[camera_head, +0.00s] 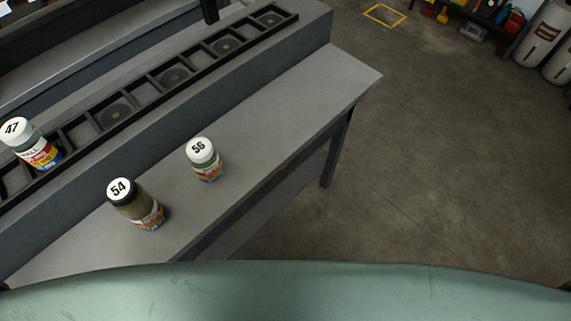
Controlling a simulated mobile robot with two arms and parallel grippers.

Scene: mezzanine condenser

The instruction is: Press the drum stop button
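I cannot make out a drum stop button in the head view. Three labelled jars show. Jar 47 (38,150), with a white lid, stands in the dark slotted rack (142,112) at the left. Jar 54 (143,209), with a dark rim around its lid label, stands on the grey bench (290,110). Jar 56 (207,165), with a white lid, stands on the same bench, behind and to the right of jar 54. Neither of my grippers is in view.
The bench's right end and a dark leg (337,150) border open concrete floor (430,180). A yellow floor marking (385,15) lies at the back. White cylinders (545,32) stand at the far right. My green body fills the bottom edge.

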